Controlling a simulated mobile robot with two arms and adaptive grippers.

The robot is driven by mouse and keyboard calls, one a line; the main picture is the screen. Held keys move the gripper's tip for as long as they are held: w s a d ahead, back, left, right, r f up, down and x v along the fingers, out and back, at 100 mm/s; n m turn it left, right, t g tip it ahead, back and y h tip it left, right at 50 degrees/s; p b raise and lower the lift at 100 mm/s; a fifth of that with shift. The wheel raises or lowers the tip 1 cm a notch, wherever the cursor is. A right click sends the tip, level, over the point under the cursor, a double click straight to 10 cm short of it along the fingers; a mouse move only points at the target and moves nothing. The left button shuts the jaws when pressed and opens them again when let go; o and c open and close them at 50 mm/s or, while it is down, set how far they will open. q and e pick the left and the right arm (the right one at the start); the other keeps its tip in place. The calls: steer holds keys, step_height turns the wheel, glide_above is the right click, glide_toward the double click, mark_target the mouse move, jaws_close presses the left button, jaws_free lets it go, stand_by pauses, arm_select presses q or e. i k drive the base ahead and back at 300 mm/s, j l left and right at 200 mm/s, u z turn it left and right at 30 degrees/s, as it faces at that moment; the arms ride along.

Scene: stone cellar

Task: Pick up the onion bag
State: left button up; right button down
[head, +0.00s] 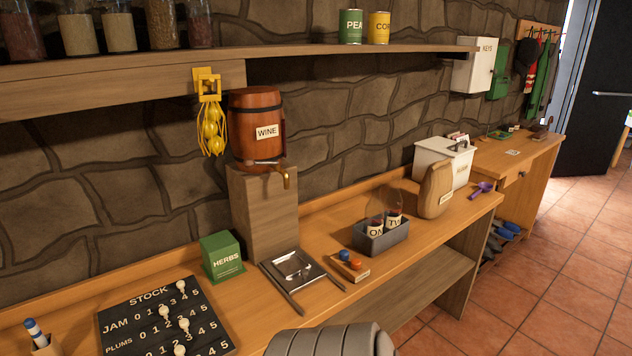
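A yellow net bag with round yellow onions in it (212,130) hangs from a yellow hook plate (207,84) below the long wall shelf. It hangs upright, just left of the wooden wine barrel, with its lower strands free above the workbench. I take it as the onion bag; no label on it can be read. Neither of my grippers shows in the head view, so I cannot see whether they are open or shut.
The wine barrel (256,125) stands on a wooden block (262,215) close right of the bag. A green herbs box (221,256), a dark tray (293,268) and a stock board (150,318) occupy the workbench below. The shelf (330,54) overhangs with jars and tins.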

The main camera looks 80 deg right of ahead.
mark_target(436, 191)
steer(key=z, duration=3.4)
steer(key=i+j+u, duration=0.15)
steer(key=i+u, duration=0.15)
steer(key=i, duration=0.25)
